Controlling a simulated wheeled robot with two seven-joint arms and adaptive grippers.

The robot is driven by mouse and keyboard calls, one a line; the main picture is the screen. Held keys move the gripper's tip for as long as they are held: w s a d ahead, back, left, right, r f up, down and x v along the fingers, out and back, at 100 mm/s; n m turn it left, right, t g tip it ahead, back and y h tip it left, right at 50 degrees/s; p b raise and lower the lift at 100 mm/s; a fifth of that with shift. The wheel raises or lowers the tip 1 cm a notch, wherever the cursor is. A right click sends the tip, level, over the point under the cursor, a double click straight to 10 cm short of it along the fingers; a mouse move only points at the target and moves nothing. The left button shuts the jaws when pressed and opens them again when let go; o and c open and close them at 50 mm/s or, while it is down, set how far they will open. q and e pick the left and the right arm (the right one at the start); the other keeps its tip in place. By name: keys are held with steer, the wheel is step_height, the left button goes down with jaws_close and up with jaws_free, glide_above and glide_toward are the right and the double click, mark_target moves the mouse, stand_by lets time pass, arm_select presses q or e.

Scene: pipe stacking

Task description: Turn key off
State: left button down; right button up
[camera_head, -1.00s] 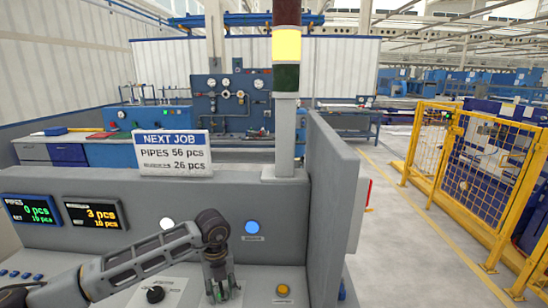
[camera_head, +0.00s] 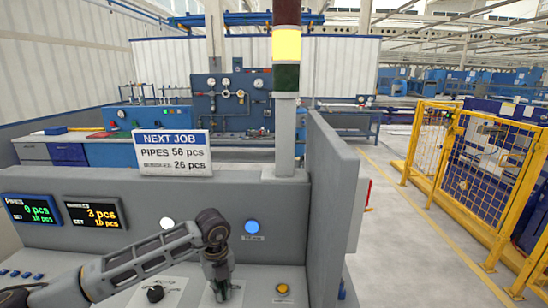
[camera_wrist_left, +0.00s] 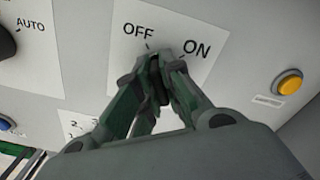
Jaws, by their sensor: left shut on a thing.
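The key switch sits on a white plate (camera_wrist_left: 182,30) marked OFF and ON on the grey panel, seen in the left wrist view. My left gripper (camera_wrist_left: 160,62) is shut on the dark key (camera_wrist_left: 156,82), just below the two words. The fingers hide most of the key, so I cannot tell exactly which mark it points to. In the head view my left gripper (camera_head: 222,290) is at the lower middle, on the same plate. My right gripper is not in view.
A black AUTO selector knob (camera_head: 155,293) is left of the gripper and a yellow button (camera_head: 283,289) is right of it. Lit white (camera_head: 167,224) and blue (camera_head: 252,227) lamps are above. A grey side wall (camera_head: 335,190) bounds the panel at the right.

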mark_target(221, 285)
arm_select(q)
steer(key=shift+n, duration=0.8)
steer(key=c, duration=1.4)
jaws_free()
steer(key=shift+n, duration=0.3)
steer(key=shift+o, duration=0.2)
steer(key=shift+r, duration=0.15)
steer(key=shift+r+p, duration=1.9)
steer(key=shift+r, duration=1.5)
steer(key=shift+s+f, duration=0.1)
